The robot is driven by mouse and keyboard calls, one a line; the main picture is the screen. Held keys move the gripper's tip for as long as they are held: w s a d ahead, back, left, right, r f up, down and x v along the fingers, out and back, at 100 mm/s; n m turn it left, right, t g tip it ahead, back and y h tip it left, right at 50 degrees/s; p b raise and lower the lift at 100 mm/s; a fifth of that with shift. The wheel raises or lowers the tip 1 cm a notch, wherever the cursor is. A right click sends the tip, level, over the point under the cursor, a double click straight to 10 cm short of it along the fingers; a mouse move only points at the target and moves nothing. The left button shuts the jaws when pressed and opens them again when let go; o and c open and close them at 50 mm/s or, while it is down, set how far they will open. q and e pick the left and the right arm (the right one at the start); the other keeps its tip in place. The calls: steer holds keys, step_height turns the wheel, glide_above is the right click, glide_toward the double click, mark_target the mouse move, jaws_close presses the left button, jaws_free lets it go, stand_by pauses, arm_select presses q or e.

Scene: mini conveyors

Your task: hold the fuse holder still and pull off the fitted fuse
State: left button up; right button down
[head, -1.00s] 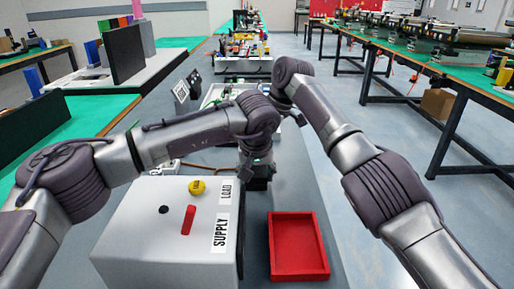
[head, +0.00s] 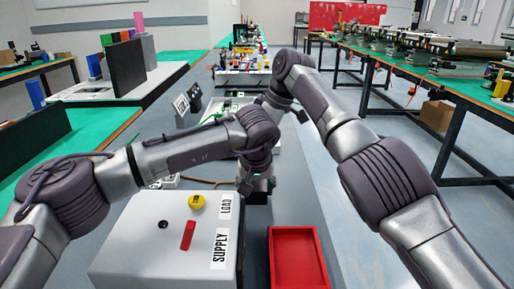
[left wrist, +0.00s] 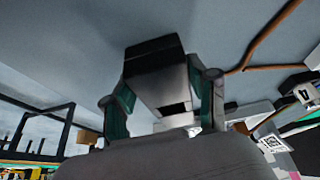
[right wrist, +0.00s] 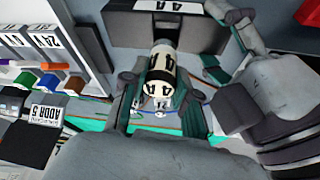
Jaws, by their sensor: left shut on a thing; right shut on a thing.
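The fuse (right wrist: 160,82) is a cream cylinder with a black band and 4A markings, in the right wrist view. My right gripper (right wrist: 160,108) is shut around it. The fuse holder (right wrist: 125,28) is a dark grey block with a 4A label, just beyond the fuse's far end. I cannot tell whether fuse and holder still touch. My left gripper (left wrist: 165,98) is shut on a dark block with a pale face, seemingly the holder (left wrist: 160,70). In the head view, my left gripper (head: 255,188) hangs above the bench; my right gripper is mostly hidden behind the arms.
A white box (head: 140,235) marked SUPPLY and LOAD, with a yellow button and red switch, stands in front. A red tray (head: 325,262) lies to its right. A brown cable (left wrist: 265,40) runs nearby. Labelled modules (right wrist: 45,45) stand left in the right wrist view.

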arm_select(q)
steer(key=shift+s+f, duration=0.15)
steer(key=shift+f, duration=0.15)
steer(key=o, duration=1.2)
steer(key=shift+o, duration=1.3)
steer(key=shift+r, duration=0.1)
steer(key=shift+r, duration=0.15)
